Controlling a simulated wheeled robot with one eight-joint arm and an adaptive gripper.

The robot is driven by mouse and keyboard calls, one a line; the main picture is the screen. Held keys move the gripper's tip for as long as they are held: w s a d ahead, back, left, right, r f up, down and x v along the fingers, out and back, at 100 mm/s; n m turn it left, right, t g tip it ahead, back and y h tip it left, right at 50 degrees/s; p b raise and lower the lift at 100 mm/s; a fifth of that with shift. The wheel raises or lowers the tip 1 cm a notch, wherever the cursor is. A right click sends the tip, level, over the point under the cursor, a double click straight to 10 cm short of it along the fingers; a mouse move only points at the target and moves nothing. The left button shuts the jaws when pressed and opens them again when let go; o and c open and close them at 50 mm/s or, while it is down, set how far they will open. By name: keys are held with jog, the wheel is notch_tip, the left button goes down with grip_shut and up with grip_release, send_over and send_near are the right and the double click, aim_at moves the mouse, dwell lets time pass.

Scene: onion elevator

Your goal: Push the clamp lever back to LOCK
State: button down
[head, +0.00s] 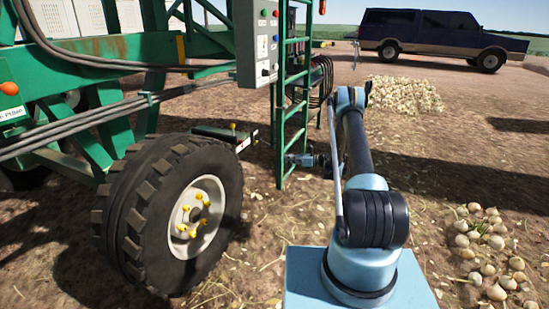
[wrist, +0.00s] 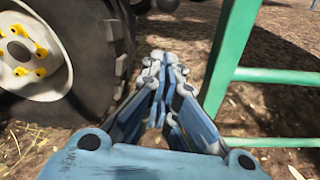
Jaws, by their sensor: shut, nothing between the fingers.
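No lever marked LOCK can be read in either view. A small upright lever with a yellow-orange tip (head: 233,127) stands on a dark flat bracket between the tyre and the ladder; I cannot tell if it is the clamp lever. My gripper (head: 292,160) is low beside the green ladder in the head view, small and partly hidden. In the wrist view my gripper (wrist: 163,60) is shut and empty, its blue fingers together, between the tyre and the ladder and touching neither as far as I can see.
The large black tyre (head: 125,220) with yellow wheel nuts stands left. An orange knob (head: 9,88) is far left. Onions (head: 490,250) lie on the right; open dirt lies between.

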jog(key=shift+s+f, duration=0.25)
jog(key=shift+f, duration=0.3)
jog(key=shift+a, duration=0.15)
jog(key=x, duration=1)
jog(key=shift+w+d+r, duration=0.1)
jog(key=shift+d+r, duration=0.1)
jog(key=shift+r, duration=0.45)
jog(key=shift+w+d+r, duration=0.1)
jog(key=shift+d+r, duration=0.1)
jog(key=shift+r, duration=0.45)
jog(key=shift+w+d+r, duration=0.1)
jog(key=shift+d+r, duration=0.1)
jog(key=shift+r, duration=0.45)
